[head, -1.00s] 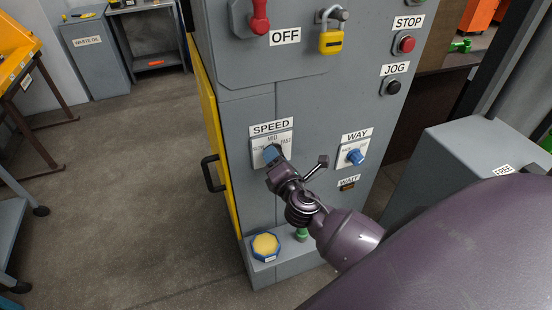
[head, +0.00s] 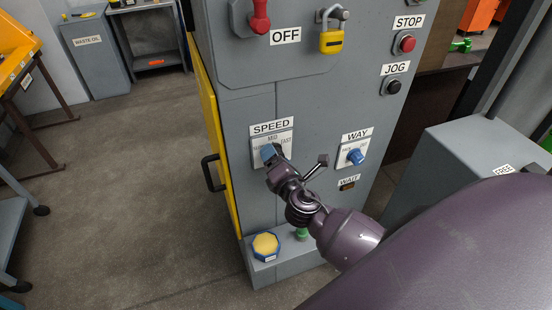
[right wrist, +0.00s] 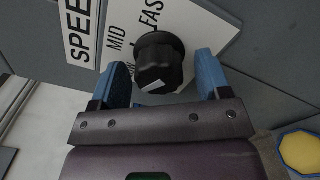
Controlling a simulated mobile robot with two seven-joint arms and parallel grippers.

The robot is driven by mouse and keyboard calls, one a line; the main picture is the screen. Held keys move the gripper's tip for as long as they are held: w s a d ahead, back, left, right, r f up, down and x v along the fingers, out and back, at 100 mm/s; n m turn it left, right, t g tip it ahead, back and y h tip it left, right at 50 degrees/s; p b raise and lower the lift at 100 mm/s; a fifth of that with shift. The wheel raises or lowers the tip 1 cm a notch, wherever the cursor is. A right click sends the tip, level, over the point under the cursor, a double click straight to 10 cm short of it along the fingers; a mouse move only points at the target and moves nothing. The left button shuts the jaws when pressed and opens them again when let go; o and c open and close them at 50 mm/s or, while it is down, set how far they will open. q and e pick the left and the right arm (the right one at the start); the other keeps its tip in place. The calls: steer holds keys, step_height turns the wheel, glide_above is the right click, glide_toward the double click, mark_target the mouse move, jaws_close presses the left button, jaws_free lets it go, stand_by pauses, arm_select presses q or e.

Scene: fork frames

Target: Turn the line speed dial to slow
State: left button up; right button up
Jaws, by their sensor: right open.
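The speed dial is a black knob with a white mark, on a white plate (head: 258,156) under the SPEED label on the grey machine front. In the right wrist view the dial (right wrist: 160,62) stands between the two blue fingers of my right gripper (head: 272,153). The gripper is open, with a visible gap on each side of the dial. The white mark sits on the rim side away from FAST, toward the partly hidden SLOW lettering. MID and FAST are readable. In the head view a finger covers part of the dial. My left gripper is not in view.
A blue WAY knob (head: 355,157) is to the right of the dial. JOG (head: 394,87) and STOP (head: 404,43) buttons, a yellow padlock (head: 331,40) and a red handle (head: 260,16) are above. A yellow-topped button (head: 265,245) is below.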

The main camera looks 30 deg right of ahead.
steer(key=b+v, duration=0.2)
steer(key=v, duration=0.8)
steer(key=shift+s, duration=0.4)
steer(key=s+a+f+m+g+y, duration=0.1)
steer(key=s+f+m+g+y, duration=0.1)
steer(key=f+m, duration=0.5)
steer(key=s+a+f+m+g+y, duration=0.1)
steer(key=s+f+m+g+y, duration=0.1)
steer(key=f+m, duration=0.5)
steer(key=s+m, duration=0.1)
steer(key=m, duration=0.4)
steer(key=shift+f+g+b, duration=0.25)
steer(key=shift+g+b, duration=0.05)
steer(key=shift+b, duration=0.05)
steer(key=s+f+m, duration=0.1)
steer(key=s, duration=0.1)
steer(key=s+f+m+g, duration=0.1)
steer(key=s+f, duration=0.1)
steer(key=shift+s+d+f, duration=0.15)
steer(key=shift+s+f, duration=0.1)
steer(key=shift+f, duration=0.05)
steer(key=shift+c, duration=0.3)
